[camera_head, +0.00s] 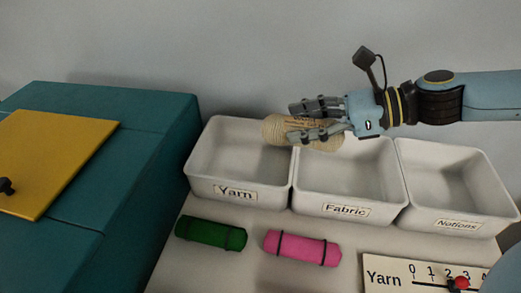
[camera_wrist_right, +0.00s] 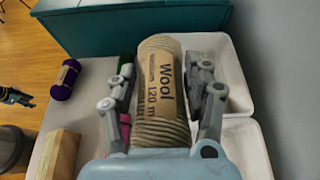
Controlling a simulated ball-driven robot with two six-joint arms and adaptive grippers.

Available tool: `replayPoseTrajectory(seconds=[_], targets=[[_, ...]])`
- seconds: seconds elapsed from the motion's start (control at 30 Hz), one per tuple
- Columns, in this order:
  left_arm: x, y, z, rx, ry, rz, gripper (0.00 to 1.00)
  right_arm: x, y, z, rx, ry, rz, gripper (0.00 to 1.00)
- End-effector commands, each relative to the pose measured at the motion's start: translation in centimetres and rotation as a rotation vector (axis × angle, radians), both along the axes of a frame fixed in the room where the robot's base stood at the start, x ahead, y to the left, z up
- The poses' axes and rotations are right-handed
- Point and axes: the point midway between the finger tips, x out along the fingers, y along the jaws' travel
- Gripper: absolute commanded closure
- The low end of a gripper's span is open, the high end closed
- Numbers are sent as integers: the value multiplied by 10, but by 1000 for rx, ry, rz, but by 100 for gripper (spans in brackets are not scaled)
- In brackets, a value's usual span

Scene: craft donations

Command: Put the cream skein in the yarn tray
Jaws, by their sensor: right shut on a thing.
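The cream skein (camera_head: 277,130) is a beige roll with a brown paper band, marked "Wool" in the right wrist view (camera_wrist_right: 158,90). My right gripper (camera_head: 318,120) is shut on it, with fingers on both sides of the band. The skein is held level at about rim height, its left end over the back right of the yarn tray (camera_head: 235,190) and the rest over the fabric tray (camera_head: 345,209). The yarn tray is white, labelled "Yarn", and looks empty. What looks like my left gripper (camera_wrist_right: 15,97) is small and dark at the left edge of the right wrist view.
The notions tray (camera_head: 455,223) stands at the right, also empty. A green roll (camera_head: 211,234) and a pink roll (camera_head: 302,249) lie before the trays. A teal box (camera_head: 160,150) adjoins the yarn tray. A purple skein (camera_wrist_right: 65,80) lies off left in the wrist view.

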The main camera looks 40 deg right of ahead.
Motion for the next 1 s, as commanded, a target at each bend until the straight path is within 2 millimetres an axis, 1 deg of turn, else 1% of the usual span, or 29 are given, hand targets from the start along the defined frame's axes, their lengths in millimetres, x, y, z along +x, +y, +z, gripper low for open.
replayPoseTrajectory(seconds=[0.03, 0.13, 0.27, 0.3, 0.4, 0.53, 0.63, 0.83, 0.9, 1.0], targets=[[-1, 0, -23, -1, 2, 0, 60, 9, 1, -16, -2, -6, 3, 82], [-3, -5, -46, -6, 5, 2, 60, 25, 1, -25, -3, -5, 1, 82], [-5, -15, -68, -17, 9, 6, 60, 50, 2, -37, 0, -8, -3, 82], [-6, -17, -70, -20, 9, 7, 60, 60, 3, -39, 5, -11, -6, 82], [-7, -19, -76, -22, 11, 7, 60, 77, 4, -48, 6, -6, -7, 82], [-7, -18, -77, -21, 12, 7, 60, 90, 5, -54, 2, -3, -3, 82], [-7, -16, -80, -18, 12, 6, 60, 93, 5, -61, 2, 0, -2, 82], [-9, -11, -89, -13, 15, 4, 60, 92, 5, -92, 3, 2, -2, 82], [-9, -11, -90, -13, 16, 4, 60, 92, 5, -96, 2, 2, -1, 82], [-9, -11, -89, -13, 15, 4, 60, 92, 5, -96, 1, 1, 0, 82]])
